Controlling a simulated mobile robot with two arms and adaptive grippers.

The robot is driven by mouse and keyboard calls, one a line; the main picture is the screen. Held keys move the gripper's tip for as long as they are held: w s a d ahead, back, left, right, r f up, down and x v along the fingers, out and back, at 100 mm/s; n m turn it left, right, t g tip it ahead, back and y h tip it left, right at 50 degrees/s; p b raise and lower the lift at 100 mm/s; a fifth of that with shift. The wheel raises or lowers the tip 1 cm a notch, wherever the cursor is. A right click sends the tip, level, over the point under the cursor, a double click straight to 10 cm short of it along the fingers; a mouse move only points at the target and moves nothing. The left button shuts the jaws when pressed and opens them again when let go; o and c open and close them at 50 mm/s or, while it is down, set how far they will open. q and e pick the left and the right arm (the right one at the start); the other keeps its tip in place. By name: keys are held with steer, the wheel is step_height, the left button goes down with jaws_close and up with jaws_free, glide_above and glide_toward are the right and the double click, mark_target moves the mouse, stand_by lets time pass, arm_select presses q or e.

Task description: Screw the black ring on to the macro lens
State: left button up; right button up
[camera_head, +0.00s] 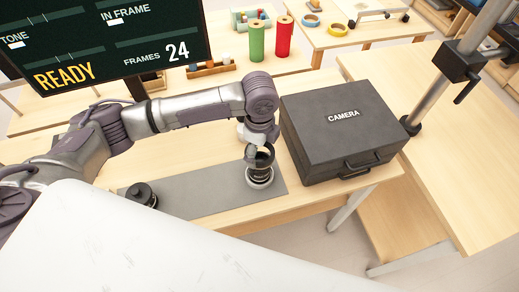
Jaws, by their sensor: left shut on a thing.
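My left gripper (261,151) reaches down from above at the right end of the grey mat (207,188). It is shut on the black ring (262,158), which is small and partly covered by the fingers. Directly below is the macro lens (259,176), a dark upright cylinder with a pale band, standing on the mat. The ring is at the lens's top; I cannot tell whether the two are touching or threaded. My right gripper is not in view.
A short black cylindrical part (141,194) stands on the mat's left end. A black camera case (340,135) stands close right of the gripper. A screen (110,45) rises at the back left. Green (256,40) and red (284,38) rolls stand behind.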

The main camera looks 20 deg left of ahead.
arm_select(q)
steer(key=shift+s+f, duration=0.15)
steer(key=shift+f, duration=0.55)
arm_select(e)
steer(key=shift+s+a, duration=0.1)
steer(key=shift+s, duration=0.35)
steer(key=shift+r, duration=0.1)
arm_select(q)
steer(key=shift+p, duration=0.35)
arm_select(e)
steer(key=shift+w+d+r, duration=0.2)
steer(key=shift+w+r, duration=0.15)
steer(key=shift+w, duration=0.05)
arm_select(q)
steer(key=shift+p, duration=0.65)
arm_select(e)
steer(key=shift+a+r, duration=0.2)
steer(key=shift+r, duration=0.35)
arm_select(q)
steer(key=shift+f, duration=0.2)
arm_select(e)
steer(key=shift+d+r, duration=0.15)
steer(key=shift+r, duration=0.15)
arm_select(q)
steer(key=shift+f+p, duration=0.45)
steer(key=shift+p, duration=0.3)
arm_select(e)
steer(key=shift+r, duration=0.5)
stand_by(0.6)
